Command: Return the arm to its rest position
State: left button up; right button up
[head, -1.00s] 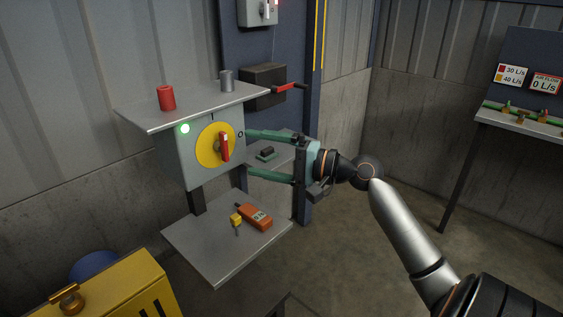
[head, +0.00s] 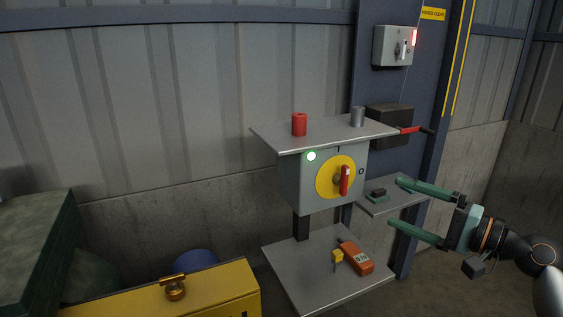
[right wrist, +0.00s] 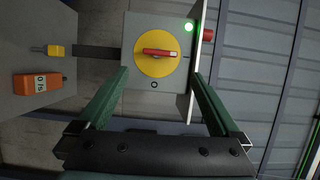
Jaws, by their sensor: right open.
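My right gripper (head: 396,202) is open and empty, its two green fingers apart. In the head view it hangs right of the grey switch box, apart from it. The box has a yellow disc (head: 325,184) with a red handle (head: 344,180) standing upright beside the mark "I", and a lit green lamp (head: 311,156). In the right wrist view, the yellow disc (right wrist: 140,66) and red handle (right wrist: 158,52) lie ahead, between the open green fingers (right wrist: 158,95). My left gripper is not in view.
A shelf (head: 270,136) above the box holds a red cylinder (head: 299,124) and a grey cylinder (head: 357,116). A lower shelf (head: 310,293) holds an orange device (head: 356,258) and a yellow-headed item (head: 337,257). A yellow case (head: 215,292) stands front left.

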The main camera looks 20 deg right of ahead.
jog(key=shift+f, duration=0.1)
jog(key=s+a+f+n+g+h+p, duration=0.1)
jog(key=a+f+n+g+h+p, duration=0.15)
jog(key=f, duration=1.05)
jog(key=s+a+f+n+g+h+p, duration=0.2)
jog(key=a+f+h, duration=0.1)
jog(key=f, duration=1)
jog(key=s+a+f+n+g+p, duration=0.1)
jog(key=s+a+f+n, duration=0.3)
jog(key=a, duration=0.4)
jog(key=s+a+f+n+g+p, duration=0.1)
jog(key=s+a+f+n+p, duration=0.1)
jog(key=s+a+f+n, duration=0.3)
jog(key=s+a+n, duration=0.1)
jog(key=s+a, duration=0.2)
jog(key=a, duration=0.1)
jog(key=shift+s+f, duration=0.3)
jog(key=shift+a, duration=0.1)
